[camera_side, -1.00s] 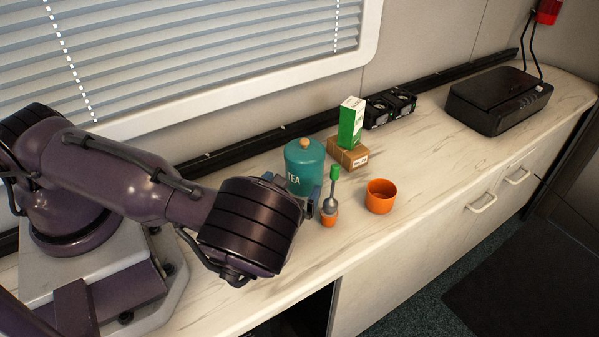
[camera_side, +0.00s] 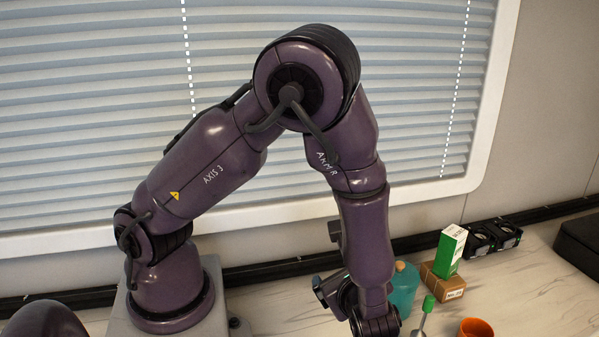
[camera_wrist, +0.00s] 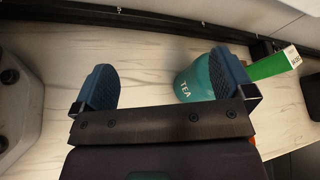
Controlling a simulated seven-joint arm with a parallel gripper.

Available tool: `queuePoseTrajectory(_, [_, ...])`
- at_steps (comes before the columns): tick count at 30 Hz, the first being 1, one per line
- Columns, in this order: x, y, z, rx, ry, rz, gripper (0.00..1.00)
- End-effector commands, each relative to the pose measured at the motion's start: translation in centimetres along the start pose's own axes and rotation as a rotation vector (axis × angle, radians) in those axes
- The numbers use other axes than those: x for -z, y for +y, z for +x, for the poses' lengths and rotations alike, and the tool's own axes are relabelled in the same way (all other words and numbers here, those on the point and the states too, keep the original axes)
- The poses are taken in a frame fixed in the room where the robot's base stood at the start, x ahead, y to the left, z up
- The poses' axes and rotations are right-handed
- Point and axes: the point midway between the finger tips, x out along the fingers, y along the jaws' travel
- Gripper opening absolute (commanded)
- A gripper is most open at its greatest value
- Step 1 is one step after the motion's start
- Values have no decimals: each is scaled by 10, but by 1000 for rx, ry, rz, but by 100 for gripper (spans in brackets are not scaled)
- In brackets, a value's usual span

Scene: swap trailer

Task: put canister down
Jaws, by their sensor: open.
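The teal canister (camera_side: 404,288) stands upright on the counter, just right of my wrist in the side view, which hides part of it. In the wrist view the canister (camera_wrist: 193,84), lettered TEA, shows beside and partly behind the right finger. My gripper (camera_wrist: 164,81) is open. In the side view my arm mostly hides the gripper.
A green and white box (camera_side: 451,250) stands on a brown carton (camera_side: 442,281) behind the canister. A green-topped tool (camera_side: 427,305) and an orange cup (camera_side: 475,328) are to its right. Black fan units (camera_side: 494,237) stand farther back. The counter (camera_wrist: 140,60) left of the canister is clear.

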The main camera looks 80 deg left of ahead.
Motion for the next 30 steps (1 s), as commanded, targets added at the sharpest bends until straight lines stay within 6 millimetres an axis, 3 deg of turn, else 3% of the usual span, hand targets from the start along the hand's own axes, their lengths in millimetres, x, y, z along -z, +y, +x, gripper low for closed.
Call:
queuePoseTrajectory(6, [-62, -3, -14, -398, 179, -374, 100])
queuePoseTrajectory(15, [-136, -8, -50, -771, 511, -898, 100])
queuePoseTrajectory(24, [-193, -14, -86, -882, 835, -1314, 100])
queuePoseTrajectory(30, [-204, -14, -95, -885, 909, -1397, 100])
